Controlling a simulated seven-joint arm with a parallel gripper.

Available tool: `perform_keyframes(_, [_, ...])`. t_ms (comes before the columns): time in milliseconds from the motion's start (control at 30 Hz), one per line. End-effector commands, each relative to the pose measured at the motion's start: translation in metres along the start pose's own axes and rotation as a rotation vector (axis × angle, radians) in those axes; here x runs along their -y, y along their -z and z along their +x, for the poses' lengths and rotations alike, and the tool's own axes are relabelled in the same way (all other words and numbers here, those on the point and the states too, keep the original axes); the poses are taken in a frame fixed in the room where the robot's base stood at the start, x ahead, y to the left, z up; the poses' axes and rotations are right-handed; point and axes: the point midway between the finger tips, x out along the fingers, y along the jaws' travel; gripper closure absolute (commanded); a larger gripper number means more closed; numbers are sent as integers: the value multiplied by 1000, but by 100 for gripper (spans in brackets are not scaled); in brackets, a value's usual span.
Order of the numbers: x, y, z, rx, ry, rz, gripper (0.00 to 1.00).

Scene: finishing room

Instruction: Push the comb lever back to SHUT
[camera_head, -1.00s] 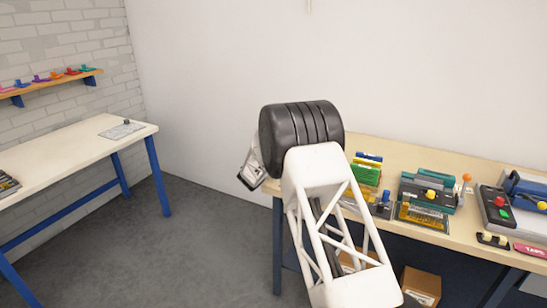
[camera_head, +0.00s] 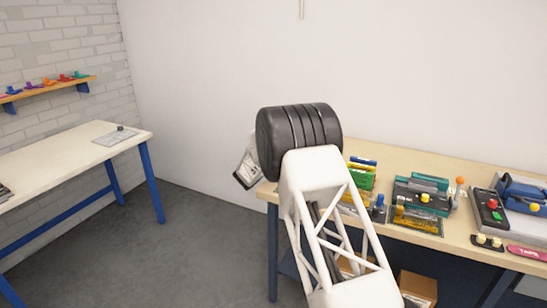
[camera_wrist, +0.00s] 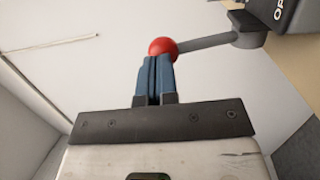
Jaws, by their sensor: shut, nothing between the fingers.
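In the wrist view, a red ball knob (camera_wrist: 162,48) sits on the end of a grey lever arm (camera_wrist: 205,41). The arm runs right to a dark pivot block beside a dark housing (camera_wrist: 287,14) with white letters "OP" showing, cut off by the frame edge. My gripper (camera_wrist: 157,60) has its blue fingers together and empty, with the tips at the knob's lower edge. I cannot tell whether they touch it. In the head view, my gripper (camera_head: 247,168) shows only partly behind my arm, and this lever cannot be made out.
A wooden bench (camera_head: 410,160) along the wall carries a green device (camera_head: 362,172), a teal machine (camera_head: 422,196) and a blue machine (camera_head: 523,193). A white table (camera_head: 70,155) stands at the left, with open floor between. Cardboard boxes are under the bench.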

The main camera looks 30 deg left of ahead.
Motion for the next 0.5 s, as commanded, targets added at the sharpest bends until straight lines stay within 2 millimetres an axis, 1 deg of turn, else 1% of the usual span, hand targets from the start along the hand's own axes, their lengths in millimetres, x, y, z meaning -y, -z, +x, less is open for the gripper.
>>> perform_keyframes(200, [-9,2,14,1,123,-21,100])
perform_keyframes(500, [-15,6,35,1,312,-58,100])
